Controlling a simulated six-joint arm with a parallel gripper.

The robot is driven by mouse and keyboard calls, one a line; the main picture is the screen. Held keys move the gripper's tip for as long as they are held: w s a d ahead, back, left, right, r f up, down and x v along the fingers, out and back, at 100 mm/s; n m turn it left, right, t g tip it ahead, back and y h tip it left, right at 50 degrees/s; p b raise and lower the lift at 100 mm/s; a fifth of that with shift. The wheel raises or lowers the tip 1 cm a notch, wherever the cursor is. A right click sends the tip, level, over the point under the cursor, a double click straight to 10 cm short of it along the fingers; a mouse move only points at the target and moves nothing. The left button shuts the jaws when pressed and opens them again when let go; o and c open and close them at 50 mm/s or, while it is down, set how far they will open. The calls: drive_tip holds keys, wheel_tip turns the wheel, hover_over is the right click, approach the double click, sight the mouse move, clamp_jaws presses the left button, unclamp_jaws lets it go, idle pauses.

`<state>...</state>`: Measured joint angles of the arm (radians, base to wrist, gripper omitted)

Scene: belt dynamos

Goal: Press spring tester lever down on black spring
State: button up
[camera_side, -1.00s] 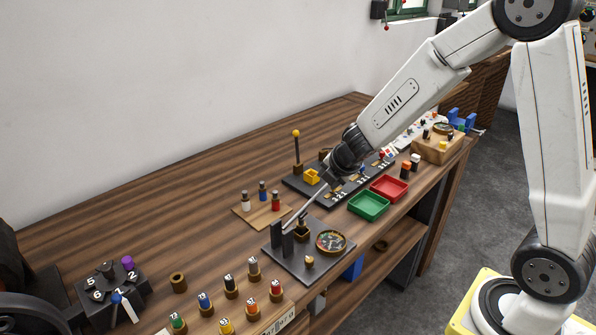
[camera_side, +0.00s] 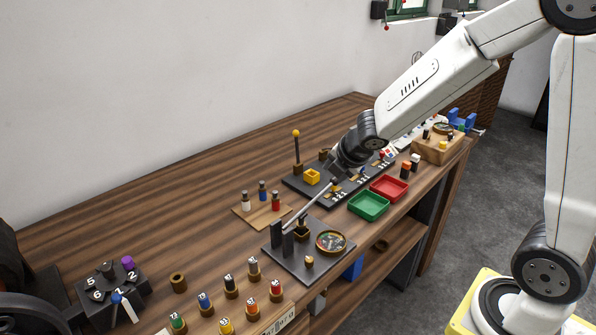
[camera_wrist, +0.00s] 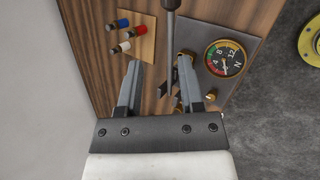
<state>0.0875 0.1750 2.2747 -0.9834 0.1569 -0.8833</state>
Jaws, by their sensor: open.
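The spring tester (camera_side: 283,262) is a dark plate with upright posts, a round dial gauge (camera_side: 331,242) and a brass-coloured seat (camera_side: 302,233) under its lever. A dark piece shows in the seat; I cannot make out its coils as a black spring. The grey lever (camera_side: 310,206) slants up to the right from the posts, raised above the seat. My gripper (camera_side: 337,176) is open near the lever's upper end. In the wrist view the lever (camera_wrist: 170,45) runs between the open fingers of my gripper (camera_wrist: 159,64), without clear contact. The gauge (camera_wrist: 225,58) lies right of them.
A wooden board (camera_side: 244,216) with coloured pegs lies left of the tester. Green (camera_side: 369,206) and red (camera_side: 390,188) trays and a dark board (camera_side: 296,182) lie behind it. Several coloured springs or pegs stand on a front rack (camera_side: 281,309). The left back tabletop is clear.

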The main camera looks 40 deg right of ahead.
drive_tip(key=shift+s+r, duration=0.2)
idle(0.3)
